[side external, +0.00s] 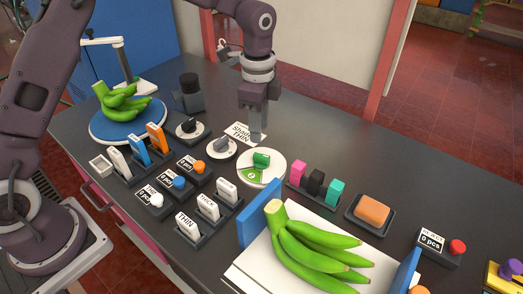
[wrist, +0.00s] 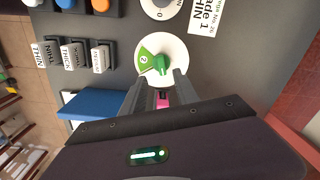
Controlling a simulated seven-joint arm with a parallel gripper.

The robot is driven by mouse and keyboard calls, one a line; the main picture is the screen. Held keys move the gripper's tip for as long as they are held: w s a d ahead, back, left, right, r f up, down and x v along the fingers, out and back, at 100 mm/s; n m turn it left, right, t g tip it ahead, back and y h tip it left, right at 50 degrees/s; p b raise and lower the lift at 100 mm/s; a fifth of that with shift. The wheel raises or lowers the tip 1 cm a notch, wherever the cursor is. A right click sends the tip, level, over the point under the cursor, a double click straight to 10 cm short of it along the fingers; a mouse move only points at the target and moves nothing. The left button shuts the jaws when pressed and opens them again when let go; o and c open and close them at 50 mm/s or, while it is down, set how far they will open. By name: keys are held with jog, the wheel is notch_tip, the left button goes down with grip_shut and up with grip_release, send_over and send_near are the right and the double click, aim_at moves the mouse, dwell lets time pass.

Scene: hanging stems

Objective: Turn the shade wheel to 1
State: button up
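The shade wheel (side external: 261,167) is a white disc with a green knob and a green sector. It also shows in the wrist view (wrist: 178,46), where the number 2 reads on the green sector. The green knob (wrist: 161,63) stands at the disc's middle. My gripper (side external: 256,138) points down just behind the wheel in the side view. In the wrist view my gripper (wrist: 162,77) has its two fingers apart, near the knob, with nothing held. I cannot tell whether a finger touches the knob. A card (wrist: 207,12) reads "Shade 1 THIN".
A white dial with a grey knob (side external: 221,147) sits left of the wheel, and a black dial (side external: 190,128) beyond it. Pink, black and teal blocks (side external: 315,184) stand to the right. Green bananas (side external: 315,245) lie on a white board in front, between blue walls.

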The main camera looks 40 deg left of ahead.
aim_at(261, 155)
jog(key=f, duration=0.8)
jog(key=shift+w+d+f, duration=0.15)
jog(key=shift+w+f, duration=0.1)
jog(key=shift+f, duration=0.05)
grip_shut()
